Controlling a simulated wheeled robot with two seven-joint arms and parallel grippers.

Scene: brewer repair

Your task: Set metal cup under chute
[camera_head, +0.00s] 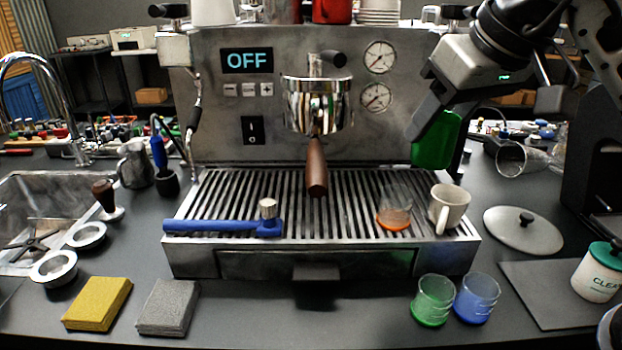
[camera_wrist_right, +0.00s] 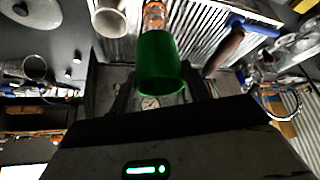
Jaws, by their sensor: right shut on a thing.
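My right gripper (camera_head: 436,128) is shut on a green cup (camera_head: 436,142), held above the right end of the drip tray; the green cup fills the middle of the right wrist view (camera_wrist_right: 160,62). A metal pitcher (camera_head: 135,166) stands left of the machine. A silvery see-through vessel (camera_head: 515,159) lies on its side at the right, and part of a metal vessel (camera_head: 611,328) shows at the lower right edge. I cannot tell which is the metal cup. A dark appliance (camera_head: 592,125) stands at the right edge; no chute shows clearly. My left gripper is not in view.
The drip tray (camera_head: 345,200) holds a blue-handled tool (camera_head: 222,226), an orange-tinted glass (camera_head: 394,217) and a white mug (camera_head: 449,207). Green (camera_head: 432,300) and blue (camera_head: 477,297) glasses stand in front. A lid (camera_head: 522,229) and dark mat (camera_head: 545,300) are at right.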

